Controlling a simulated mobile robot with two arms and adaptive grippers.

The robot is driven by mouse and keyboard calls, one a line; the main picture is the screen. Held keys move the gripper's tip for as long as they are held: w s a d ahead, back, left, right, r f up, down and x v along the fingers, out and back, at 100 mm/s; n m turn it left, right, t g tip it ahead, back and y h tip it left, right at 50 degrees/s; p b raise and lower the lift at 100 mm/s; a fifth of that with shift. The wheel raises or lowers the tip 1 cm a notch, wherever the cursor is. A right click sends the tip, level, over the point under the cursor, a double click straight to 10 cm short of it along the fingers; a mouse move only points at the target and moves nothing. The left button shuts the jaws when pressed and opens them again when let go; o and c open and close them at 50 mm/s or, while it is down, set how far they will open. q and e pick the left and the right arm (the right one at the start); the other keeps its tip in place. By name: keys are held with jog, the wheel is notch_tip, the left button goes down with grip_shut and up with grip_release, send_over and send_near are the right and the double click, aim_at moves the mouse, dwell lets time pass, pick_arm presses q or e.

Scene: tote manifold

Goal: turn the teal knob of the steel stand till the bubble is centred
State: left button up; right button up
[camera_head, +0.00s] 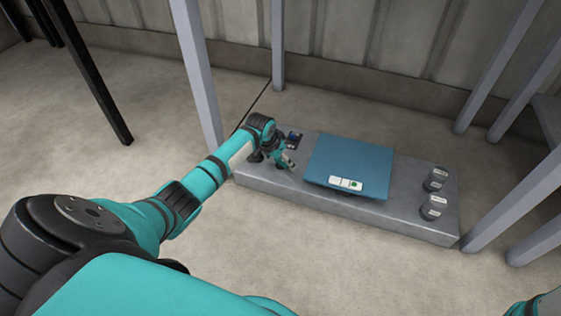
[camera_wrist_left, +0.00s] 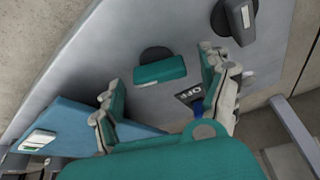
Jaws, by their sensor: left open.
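The teal knob (camera_wrist_left: 160,69) is a bar-shaped grip on a dark round base on the grey steel stand (camera_wrist_left: 130,40). My left gripper (camera_wrist_left: 160,68) is open, one finger on each side of the knob, with gaps visible; contact cannot be told. In the head view the left gripper (camera_head: 284,160) is over the left end of the stand (camera_head: 415,222), and the knob cannot be made out there. A blue plate (camera_head: 350,160) lies on the stand. Its white panel (camera_head: 334,181) has a green spot (camera_head: 354,184) toward its right end; the bubble itself is too small to read.
A dark grey lever knob (camera_wrist_left: 240,20) is close beyond the right finger in the wrist view, near an OFF label (camera_wrist_left: 187,97).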

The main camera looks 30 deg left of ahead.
pick_arm(q)
jog(key=c, duration=1.2)
jog(key=shift+r, duration=0.1)
jog(key=shift+m+p, duration=0.6)
jog(key=shift+m, duration=0.1)
jog(key=shift+a+m+h, duration=0.1)
jog(key=shift+m+h, duration=0.4)
jog(key=shift+m, duration=0.2)
jog(key=shift+m+g+h+b, duration=0.3)
jog(key=shift+m+g+h, duration=0.15)
jog(key=shift+m, duration=1.15)
